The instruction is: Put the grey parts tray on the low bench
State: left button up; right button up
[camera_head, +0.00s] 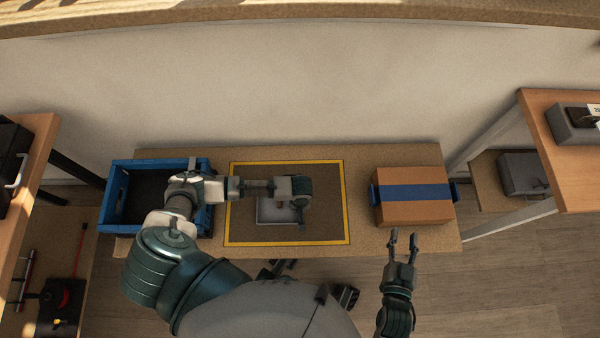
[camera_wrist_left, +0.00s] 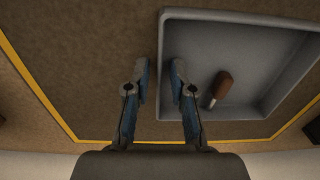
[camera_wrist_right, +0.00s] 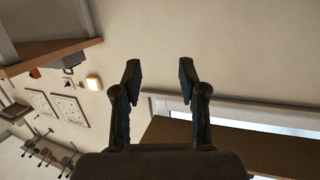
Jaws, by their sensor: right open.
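The grey parts tray (camera_head: 268,215) is inside the yellow-bordered brown area (camera_head: 243,232) of the low bench (camera_head: 400,155), partly hidden by my left arm. In the left wrist view the tray (camera_wrist_left: 235,50) looks level and holds a brown-handled tool (camera_wrist_left: 221,88). My left gripper (camera_wrist_left: 160,72) is over the tray's side, fingers apart, with the rim between them; gaps show beside the rim. Whether the tray rests fully on the bench is hard to tell. My right gripper (camera_head: 402,243) is open and empty in front of the bench, below the cardboard box.
A blue crate (camera_head: 117,200) stands at the bench's left end. A cardboard box (camera_head: 412,205) with a blue band stands on the right. Wooden tables flank the bench, the right one (camera_head: 560,150) bearing a grey box (camera_head: 572,122). The yellow-bordered area has free room beside the tray.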

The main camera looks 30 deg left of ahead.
pick_arm(q)
jog(key=shift+a, duration=0.15)
pick_arm(e)
jog(key=shift+a, duration=0.2)
